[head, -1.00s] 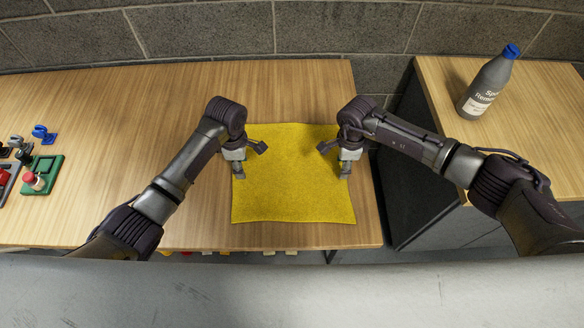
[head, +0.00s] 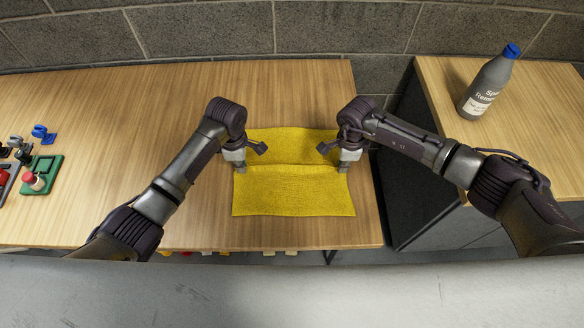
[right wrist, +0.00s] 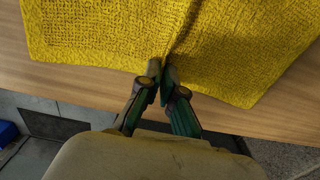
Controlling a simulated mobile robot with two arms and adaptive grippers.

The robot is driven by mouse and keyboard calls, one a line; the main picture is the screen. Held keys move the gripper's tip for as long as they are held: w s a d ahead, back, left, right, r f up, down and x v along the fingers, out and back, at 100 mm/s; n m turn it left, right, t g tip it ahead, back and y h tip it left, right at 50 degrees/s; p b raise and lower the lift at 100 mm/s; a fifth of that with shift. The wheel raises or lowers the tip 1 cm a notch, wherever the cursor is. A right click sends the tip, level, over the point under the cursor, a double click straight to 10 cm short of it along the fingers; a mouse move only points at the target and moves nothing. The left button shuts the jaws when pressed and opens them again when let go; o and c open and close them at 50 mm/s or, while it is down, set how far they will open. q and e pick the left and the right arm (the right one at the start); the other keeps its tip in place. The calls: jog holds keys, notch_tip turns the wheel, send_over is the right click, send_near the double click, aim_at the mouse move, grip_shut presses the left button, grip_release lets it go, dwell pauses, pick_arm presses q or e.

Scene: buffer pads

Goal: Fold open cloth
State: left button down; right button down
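The yellow cloth (head: 292,195) lies on the wooden table, with a raised crease running across it between my two grippers. Its near part is spread toward the table's front edge, and its far part lies behind the crease. My left gripper (head: 240,168) is at the cloth's left edge, at the end of the crease, and appears shut on it. My right gripper (head: 343,167) is at the right edge. In the right wrist view its fingertips (right wrist: 162,72) are close together, with a ridge of the cloth (right wrist: 100,35) pinched between them.
Small coloured parts, including a green block (head: 42,175) and a blue clip (head: 43,133), sit at the far left. A grey bottle with a blue cap (head: 488,85) stands on a separate cabinet at right.

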pick_arm(q)
jog(key=shift+s, duration=0.1)
pick_arm(e)
jog(key=shift+s, duration=0.1)
